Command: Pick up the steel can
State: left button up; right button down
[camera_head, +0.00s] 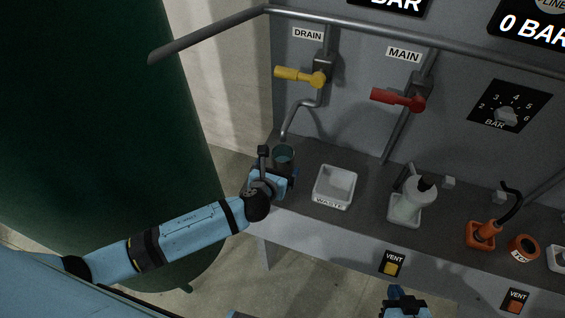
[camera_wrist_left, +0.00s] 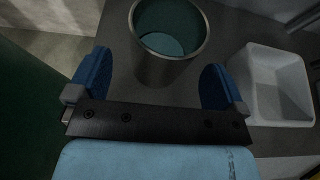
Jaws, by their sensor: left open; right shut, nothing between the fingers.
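The steel can (camera_head: 284,154) stands upright and open-topped on the grey shelf, near the lower end of the drain pipe. Teal shows inside it. In the left wrist view the can (camera_wrist_left: 166,68) is just ahead of the fingers, roughly centred between them. My left gripper (camera_head: 277,174) is open at the can's near side, with a blue finger pad toward either side of it. Gaps show between the pads and the can wall. The can's lower part is partly hidden by the gripper. My right gripper (camera_head: 398,292) is shut and empty at the bottom edge of the head view.
A white WASTE tray (camera_head: 335,187) stands right of the can. Yellow (camera_head: 300,77) and red (camera_head: 400,98) valve handles are above. A large green tank (camera_head: 90,120) fills the left.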

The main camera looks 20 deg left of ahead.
aim_at(279, 169)
pick_arm(q)
jog(key=x, duration=0.3)
jog(key=shift+w+d+f, duration=0.1)
jog(key=shift+w+f, duration=0.15)
jog(key=c, duration=1.1)
